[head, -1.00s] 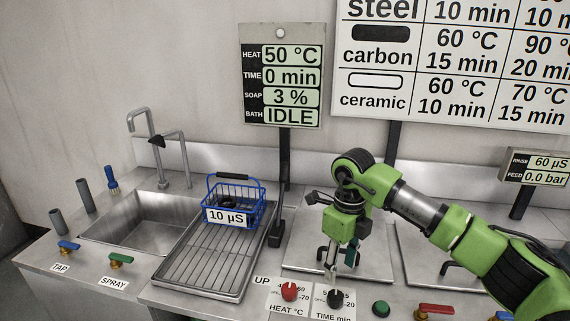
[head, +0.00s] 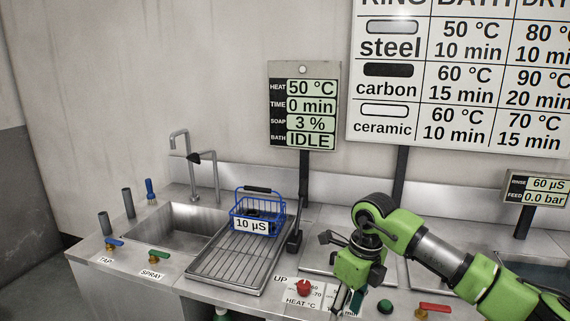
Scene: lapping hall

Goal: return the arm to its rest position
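My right arm (head: 443,262) reaches in from the right. Its gripper (head: 351,300) points down over the control panel, beside the red heat knob (head: 304,288), and covers most of the time label. Its fingers are too small and hidden to show whether they are open or shut. I see nothing held in it. My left arm and gripper are not in view.
A blue wire basket (head: 258,214) marked 10 µS stands on the ribbed drainer (head: 228,268) beside the sink (head: 172,236). Behind my arm is a metal lid or plate (head: 320,252). A green button (head: 385,306) and red lever (head: 434,308) are close by. A display (head: 303,105) reads IDLE.

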